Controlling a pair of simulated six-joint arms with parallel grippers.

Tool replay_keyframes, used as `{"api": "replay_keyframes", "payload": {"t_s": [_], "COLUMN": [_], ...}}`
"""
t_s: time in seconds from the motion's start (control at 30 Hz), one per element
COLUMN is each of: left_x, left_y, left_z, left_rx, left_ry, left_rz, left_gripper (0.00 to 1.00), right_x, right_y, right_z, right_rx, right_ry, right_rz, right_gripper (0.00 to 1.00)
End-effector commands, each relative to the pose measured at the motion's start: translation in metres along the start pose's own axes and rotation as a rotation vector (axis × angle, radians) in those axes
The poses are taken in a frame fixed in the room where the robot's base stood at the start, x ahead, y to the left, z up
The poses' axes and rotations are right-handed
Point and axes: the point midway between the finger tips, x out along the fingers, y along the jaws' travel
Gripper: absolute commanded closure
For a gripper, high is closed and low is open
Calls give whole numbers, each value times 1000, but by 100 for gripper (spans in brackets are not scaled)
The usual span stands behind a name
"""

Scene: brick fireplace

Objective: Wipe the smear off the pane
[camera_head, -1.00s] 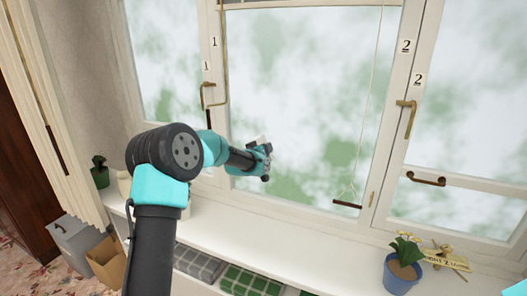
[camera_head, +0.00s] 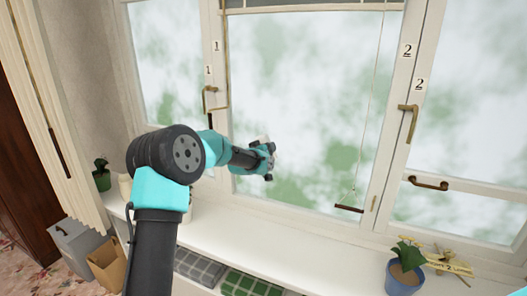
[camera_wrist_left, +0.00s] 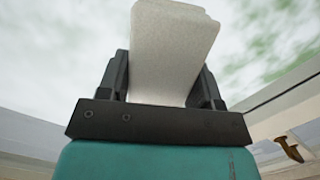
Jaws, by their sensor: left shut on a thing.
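The middle window pane (camera_head: 310,85) is a large sheet of glass in a white frame, with blurred white and green behind it. I cannot tell a smear apart from that blur. My left gripper (camera_head: 268,150) is in front of the pane's lower left part. It is shut on a pale grey-white block (camera_wrist_left: 172,50), whose top edge points up from between the fingers in the left wrist view. The block is mostly hidden in the head view. I cannot tell whether it touches the glass. My right gripper is out of view.
A white sill (camera_head: 300,243) runs below the panes. A blue pot with a plant (camera_head: 403,276) stands on it at the right. Brass handles (camera_head: 409,122) project from the frames.

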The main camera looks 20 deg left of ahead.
Motion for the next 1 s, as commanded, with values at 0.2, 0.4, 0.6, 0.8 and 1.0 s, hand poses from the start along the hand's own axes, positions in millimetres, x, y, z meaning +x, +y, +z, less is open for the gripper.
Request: {"api": "replay_keyframes", "payload": {"t_s": [0.2,0.4,0.6,0.8,1.0], "left_x": [1,1,1,1,3], "left_y": [16,25,25,26,38], "left_z": [8,14,15,16,21], "left_rx": [0,1,0,-1,-1], "left_ry": [-2,-4,-4,-5,-4], "left_rz": [4,2,0,0,1], "left_gripper": [60,60,60,60,60], "right_x": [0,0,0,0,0], "right_y": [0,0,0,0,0], "right_z": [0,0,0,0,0], "right_rx": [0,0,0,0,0], "right_ry": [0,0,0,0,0], "right_rz": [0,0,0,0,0], "right_gripper": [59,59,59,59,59]}}
